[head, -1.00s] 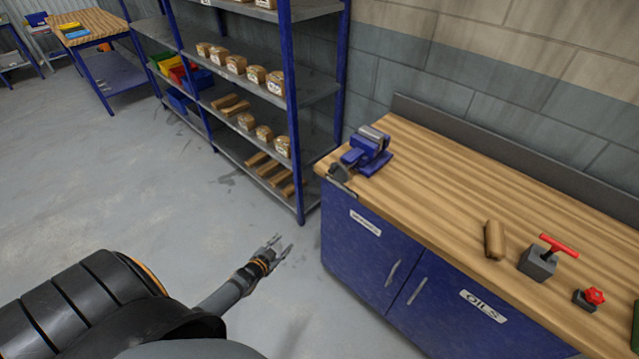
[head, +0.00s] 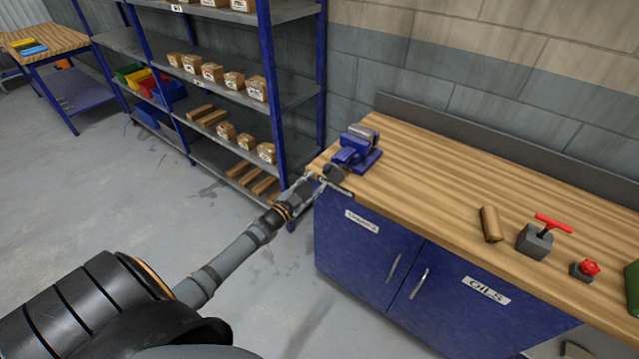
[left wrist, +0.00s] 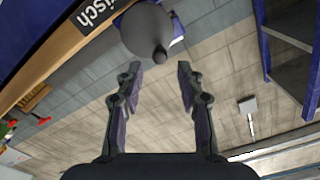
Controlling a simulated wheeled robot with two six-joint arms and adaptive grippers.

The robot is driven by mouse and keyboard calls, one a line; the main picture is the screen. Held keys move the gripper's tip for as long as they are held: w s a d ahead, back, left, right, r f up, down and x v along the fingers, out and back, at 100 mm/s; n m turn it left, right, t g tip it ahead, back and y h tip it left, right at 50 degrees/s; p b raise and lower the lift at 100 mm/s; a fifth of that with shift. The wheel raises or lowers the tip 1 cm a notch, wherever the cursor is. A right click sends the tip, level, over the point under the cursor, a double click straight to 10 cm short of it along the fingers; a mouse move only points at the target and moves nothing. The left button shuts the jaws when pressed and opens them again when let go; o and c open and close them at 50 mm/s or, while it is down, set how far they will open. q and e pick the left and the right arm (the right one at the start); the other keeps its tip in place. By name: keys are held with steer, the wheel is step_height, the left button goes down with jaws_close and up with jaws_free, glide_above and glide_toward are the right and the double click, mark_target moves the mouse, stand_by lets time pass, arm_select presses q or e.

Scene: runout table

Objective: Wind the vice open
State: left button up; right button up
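The blue vice (head: 357,150) is fixed at the near left corner of the wooden workbench (head: 440,170). Its grey screw head and handle end (head: 334,173) stick out past the bench edge. My left gripper (head: 309,187) is just left of this end, with its fingers apart. In the left wrist view the open fingers (left wrist: 160,82) point at the round grey vice end (left wrist: 149,30), which lies ahead of the fingertips. Nothing is between the fingers. Whether a fingertip touches the vice cannot be told. My right gripper is not in view.
On the bench lie a wooden block (head: 490,224), a grey block with a red T-handle (head: 535,240) and a small block with a red knob (head: 584,269). A blue shelf rack (head: 268,100) with boxes stands left of the bench. The floor (head: 90,200) is clear.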

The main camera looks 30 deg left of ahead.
mark_target(324, 173)
arm_select(q)
steer(key=w+b, duration=0.1)
steer(key=w, duration=0.2)
steer(key=shift+w+d, duration=0.2)
steer(key=shift+w, duration=0.6)
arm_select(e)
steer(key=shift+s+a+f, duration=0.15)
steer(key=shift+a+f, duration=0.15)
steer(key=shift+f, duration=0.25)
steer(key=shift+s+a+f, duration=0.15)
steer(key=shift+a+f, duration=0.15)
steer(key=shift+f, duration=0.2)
